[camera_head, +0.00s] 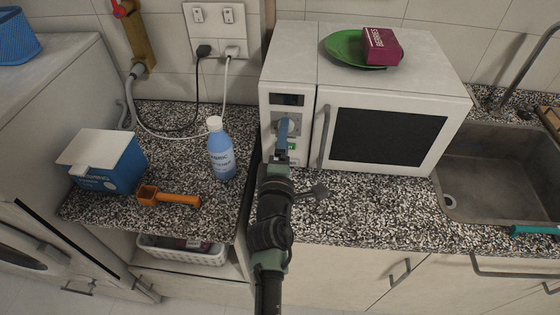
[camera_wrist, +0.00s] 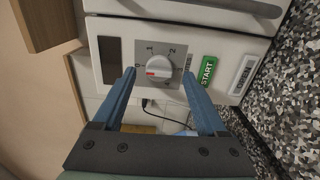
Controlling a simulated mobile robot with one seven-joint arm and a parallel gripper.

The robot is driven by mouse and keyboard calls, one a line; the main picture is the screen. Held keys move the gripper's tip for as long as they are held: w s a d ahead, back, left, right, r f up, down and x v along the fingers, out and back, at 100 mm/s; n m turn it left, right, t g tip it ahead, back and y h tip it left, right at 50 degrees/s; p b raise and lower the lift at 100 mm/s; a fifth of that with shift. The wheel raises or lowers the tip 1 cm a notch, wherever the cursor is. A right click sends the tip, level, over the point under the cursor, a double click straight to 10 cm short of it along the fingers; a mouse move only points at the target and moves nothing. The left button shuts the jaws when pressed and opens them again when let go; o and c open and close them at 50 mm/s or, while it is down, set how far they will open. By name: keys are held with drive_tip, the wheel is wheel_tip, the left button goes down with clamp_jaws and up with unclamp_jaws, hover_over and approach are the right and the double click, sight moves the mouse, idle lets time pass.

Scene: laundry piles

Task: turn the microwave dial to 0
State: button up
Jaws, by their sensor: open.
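The white microwave (camera_head: 291,48) stands on the speckled counter, its control panel left of the dark door window. Its dial (camera_wrist: 160,66) is a round white-grey knob with a red mark on a grey square plate, with small numbers around it. The red mark sits on the knob's lower left in the wrist view; which number it points to I cannot tell. My gripper (camera_wrist: 159,74) is open, its two blue fingers on either side of the dial, with gaps to it. In the head view my gripper (camera_head: 284,128) covers most of the dial.
The green START button (camera_wrist: 207,72) is close beside my right finger in the wrist view. The microwave door handle (camera_head: 325,135) is right of the panel. A blue bottle (camera_head: 221,152) stands to the left. A green plate (camera_head: 345,48) and a dark red box (camera_head: 381,46) are on top.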

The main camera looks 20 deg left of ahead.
drive_tip(key=p+v, duration=0.4)
drive_tip(key=v, duration=0.7)
drive_tip(key=shift+s, duration=0.2)
drive_tip(key=shift+r, duration=0.1)
drive_tip(key=w+d+r+m+t+h, duration=0.1)
drive_tip(key=w+d+r+m+t, duration=0.2)
drive_tip(key=r, duration=0.7)
drive_tip(key=d+r+m+t+h, duration=0.15)
drive_tip(key=d+r+m, duration=0.3)
drive_tip(key=r, duration=0.55)
drive_tip(key=w+d+r+m+t+h, duration=0.1)
drive_tip(key=w+d+r+m+h, duration=0.2)
drive_tip(key=r, duration=0.7)
drive_tip(key=s+d+r+m+t, duration=0.2)
drive_tip(key=s+r+m, duration=0.3)
drive_tip(key=r, duration=0.7)
drive_tip(key=s+d+r+m+t, duration=0.2)
drive_tip(key=s+r+m, duration=0.4)
drive_tip(key=s+r, duration=0.3)
wheel_tip(320, 180, up, 3)
drive_tip(key=shift+s+d+r, duration=0.2)
drive_tip(key=shift+s+d, duration=0.15)
drive_tip(key=shift+t+y, duration=0.25)
